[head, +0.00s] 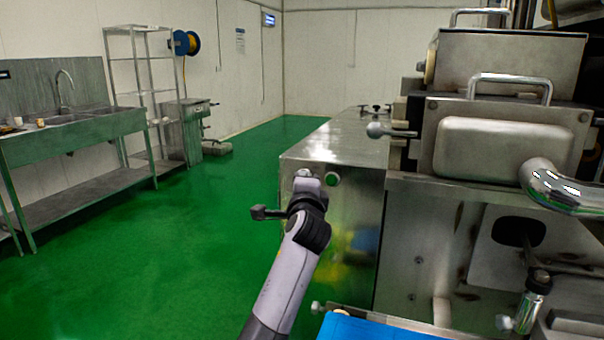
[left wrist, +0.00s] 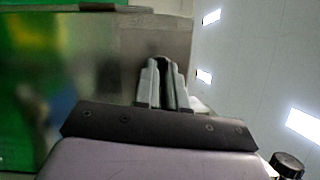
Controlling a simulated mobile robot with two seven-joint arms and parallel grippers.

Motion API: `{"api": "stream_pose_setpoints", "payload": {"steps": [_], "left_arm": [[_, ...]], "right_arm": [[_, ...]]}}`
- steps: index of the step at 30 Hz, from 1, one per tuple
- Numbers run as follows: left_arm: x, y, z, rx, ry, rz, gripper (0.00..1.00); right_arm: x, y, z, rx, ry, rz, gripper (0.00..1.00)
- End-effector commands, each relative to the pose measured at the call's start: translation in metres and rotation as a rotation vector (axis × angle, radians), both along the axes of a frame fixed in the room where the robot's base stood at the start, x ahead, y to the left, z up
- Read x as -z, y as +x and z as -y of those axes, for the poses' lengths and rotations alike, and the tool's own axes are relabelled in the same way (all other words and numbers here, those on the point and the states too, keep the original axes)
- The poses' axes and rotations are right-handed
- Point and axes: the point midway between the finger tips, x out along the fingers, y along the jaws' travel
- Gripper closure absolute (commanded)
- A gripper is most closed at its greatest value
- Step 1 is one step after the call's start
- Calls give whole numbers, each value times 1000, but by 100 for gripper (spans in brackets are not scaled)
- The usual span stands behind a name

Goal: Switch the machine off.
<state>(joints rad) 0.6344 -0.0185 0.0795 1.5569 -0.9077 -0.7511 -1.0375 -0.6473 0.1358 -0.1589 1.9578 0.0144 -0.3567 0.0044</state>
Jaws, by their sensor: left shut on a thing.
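The encrusting machine (head: 345,145) is a steel body on the right of the head view. A round green button (head: 332,179) sits on its end panel near the top edge. My left gripper (head: 304,182) is at that panel, just left of the green button. In the left wrist view its two fingers (left wrist: 163,82) are close together, shut on a small dark switch knob at the panel. The knob is mostly hidden by the fingers, so its turn position cannot be told. My right gripper is in neither view.
A blue belt (head: 375,329) lies at the bottom, right of my left arm. A curved steel pipe (head: 560,188) and handled covers stand at the right. A sink table (head: 75,130) and a wire shelf (head: 137,75) are at the left. The green floor between is clear.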

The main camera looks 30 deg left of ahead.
Motion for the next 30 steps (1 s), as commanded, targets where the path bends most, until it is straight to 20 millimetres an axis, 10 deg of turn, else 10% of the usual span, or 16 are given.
{"api": "stream_pose_setpoints", "payload": {"steps": [30], "left_arm": [[-6, 0, -1, 1, -769, 182, 100]], "right_arm": [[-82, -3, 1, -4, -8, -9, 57]]}}
